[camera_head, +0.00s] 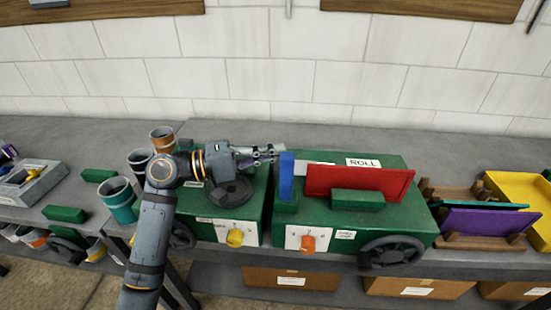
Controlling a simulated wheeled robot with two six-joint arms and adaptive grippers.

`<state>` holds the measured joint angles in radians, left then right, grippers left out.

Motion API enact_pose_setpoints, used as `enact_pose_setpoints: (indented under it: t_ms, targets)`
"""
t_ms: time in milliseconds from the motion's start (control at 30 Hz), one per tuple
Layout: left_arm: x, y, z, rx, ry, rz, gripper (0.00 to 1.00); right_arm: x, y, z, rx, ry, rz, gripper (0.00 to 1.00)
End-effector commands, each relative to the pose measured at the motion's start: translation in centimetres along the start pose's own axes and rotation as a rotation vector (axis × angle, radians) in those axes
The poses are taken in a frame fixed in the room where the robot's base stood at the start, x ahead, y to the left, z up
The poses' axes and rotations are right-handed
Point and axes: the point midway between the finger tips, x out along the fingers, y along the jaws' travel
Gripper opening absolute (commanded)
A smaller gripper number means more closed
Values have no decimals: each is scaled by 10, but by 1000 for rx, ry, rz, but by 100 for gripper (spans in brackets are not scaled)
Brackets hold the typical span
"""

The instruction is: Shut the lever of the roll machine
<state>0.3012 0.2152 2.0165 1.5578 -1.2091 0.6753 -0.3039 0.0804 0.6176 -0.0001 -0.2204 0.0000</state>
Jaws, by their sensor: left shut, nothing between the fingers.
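The roll machine (340,217) is a green box with a "ROLL" label on top. A red panel (355,186) stands upright on it. A blue upright piece (287,180), which looks like the lever, stands at the machine's left end. My left gripper (268,153) is shut and empty, reaching in from the left, with its fingertips close to the top of the blue piece. I cannot tell whether they touch it. My right gripper is out of view.
Another green machine (225,210) with a yellow knob (235,238) stands left of the roll machine, under my gripper. An orange knob (308,243) and a dark handwheel (391,252) are on the roll machine's front. Cups stand at left; a wooden rack (452,190) and yellow tray (540,232) at right.

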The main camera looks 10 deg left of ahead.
Motion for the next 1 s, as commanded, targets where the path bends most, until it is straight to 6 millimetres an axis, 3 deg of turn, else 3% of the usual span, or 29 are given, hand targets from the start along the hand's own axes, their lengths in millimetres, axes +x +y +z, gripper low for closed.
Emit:
enact_pose_setpoints:
  t_ms: [33, 100, 400, 633, 1000]
  targets:
    - [-3, -10, 7, 40, -2, 10, 0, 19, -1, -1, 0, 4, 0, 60]
    - [-5, -9, 14, 93, -1, 30, 0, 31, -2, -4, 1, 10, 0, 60]
    - [-13, -6, 38, 269, -1, 91, 0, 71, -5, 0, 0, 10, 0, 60]
    - [-16, -4, 46, 336, -2, 116, 0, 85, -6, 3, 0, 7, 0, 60]
    - [-17, -3, 50, 357, -6, 121, 0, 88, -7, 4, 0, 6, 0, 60]
